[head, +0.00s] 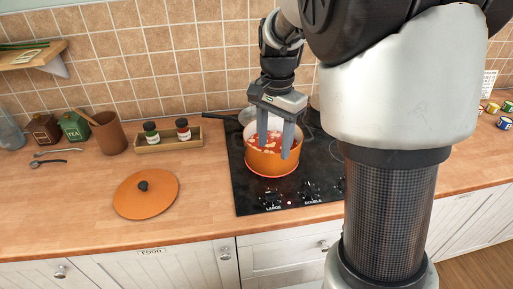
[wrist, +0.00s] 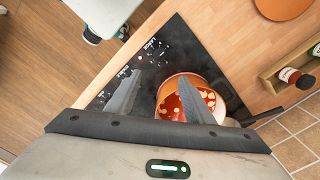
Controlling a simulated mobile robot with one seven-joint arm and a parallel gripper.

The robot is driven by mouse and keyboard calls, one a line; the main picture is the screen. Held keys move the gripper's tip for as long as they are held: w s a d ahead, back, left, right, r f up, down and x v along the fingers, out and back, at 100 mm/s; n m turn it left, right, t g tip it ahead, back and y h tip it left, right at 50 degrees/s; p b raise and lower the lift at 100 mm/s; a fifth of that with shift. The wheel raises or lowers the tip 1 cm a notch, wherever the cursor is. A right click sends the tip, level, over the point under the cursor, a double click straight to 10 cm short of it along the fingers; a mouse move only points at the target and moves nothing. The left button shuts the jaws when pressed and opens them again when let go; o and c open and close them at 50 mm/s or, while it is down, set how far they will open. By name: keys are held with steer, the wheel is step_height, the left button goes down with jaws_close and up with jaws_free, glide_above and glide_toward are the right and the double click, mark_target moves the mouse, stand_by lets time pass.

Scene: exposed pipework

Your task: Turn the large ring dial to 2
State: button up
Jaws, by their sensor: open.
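The large ring dial (head: 271,197) is a dark knob above the label LARGE at the front left of the black cooktop (head: 243,183). In the wrist view the dial (wrist: 153,48) is small, and its setting cannot be read. My gripper (head: 275,151) is open and empty, pointing down. In the head view its fingers overlap the orange pot, behind and above the dial. In the wrist view the dial lies beyond the fingertips (wrist: 160,78), apart from them.
A second dial (head: 309,190), labelled DOUBLE, is to the right of the large one. An orange lid (head: 146,194) lies on the counter. A spice rack (head: 168,140) stands behind.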

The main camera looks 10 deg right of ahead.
mark_target(271, 191)
step_height(271, 191, down, 17)
steer(key=shift+s+b, duration=0.15)
steer(key=shift+b, duration=0.8)
steer(key=shift+c, duration=0.5)
steer(key=c, duration=1)
steer(key=shift+o, duration=0.3)
